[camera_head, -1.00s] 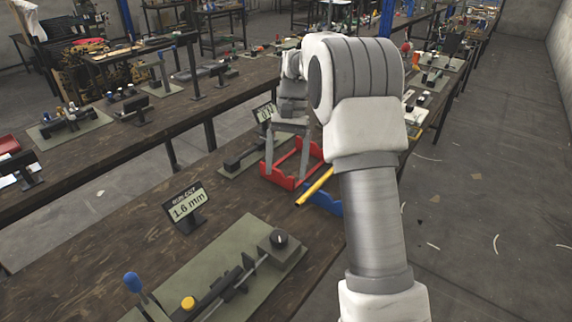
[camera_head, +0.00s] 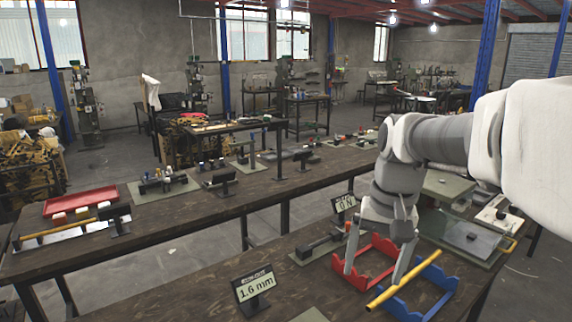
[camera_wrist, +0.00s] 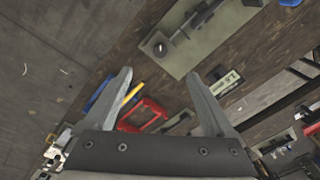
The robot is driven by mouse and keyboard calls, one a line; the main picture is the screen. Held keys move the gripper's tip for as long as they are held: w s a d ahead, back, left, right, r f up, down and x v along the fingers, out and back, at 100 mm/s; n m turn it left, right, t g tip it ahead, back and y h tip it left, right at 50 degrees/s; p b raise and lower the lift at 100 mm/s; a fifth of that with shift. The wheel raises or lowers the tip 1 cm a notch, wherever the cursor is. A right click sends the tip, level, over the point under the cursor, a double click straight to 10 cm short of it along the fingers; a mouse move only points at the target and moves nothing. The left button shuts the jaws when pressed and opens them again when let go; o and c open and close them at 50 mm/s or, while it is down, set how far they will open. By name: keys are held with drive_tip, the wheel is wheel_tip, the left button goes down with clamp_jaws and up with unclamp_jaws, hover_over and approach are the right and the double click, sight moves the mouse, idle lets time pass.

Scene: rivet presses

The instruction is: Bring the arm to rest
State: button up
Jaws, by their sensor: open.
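My gripper (camera_head: 376,272) is open and empty in the head view, its two grey fingers pointing down, in front of the red cradle (camera_head: 372,262) and the blue cradle (camera_head: 432,290) as seen from there. A yellow rod (camera_head: 405,279) lies across the blue cradle. In the wrist view my gripper's fingers (camera_wrist: 160,85) are spread wide with nothing between them. The red cradle (camera_wrist: 143,115) and the yellow rod (camera_wrist: 133,93) show beyond the fingers, some way off. My arm comes in from the right of the head view.
A "1.6 mm" sign (camera_head: 254,285) stands on the near bench. A second bench behind bears a red tray (camera_head: 80,201) and several fixtures. A press fixture on a green plate (camera_wrist: 205,35) shows in the wrist view. Floor lies clear between the benches.

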drive_tip(key=s+f+n+t, duration=0.1)
drive_tip(key=s+t, duration=0.1)
drive_tip(key=s, duration=0.5)
drive_tip(key=s+a+n+t, duration=0.1)
drive_tip(key=s+n+t, duration=0.1)
drive_tip(key=s, duration=0.5)
drive_tip(key=shift+f+t+h, duration=0.3)
drive_tip(key=shift+f+t, duration=0.05)
drive_tip(key=shift+t, duration=0.05)
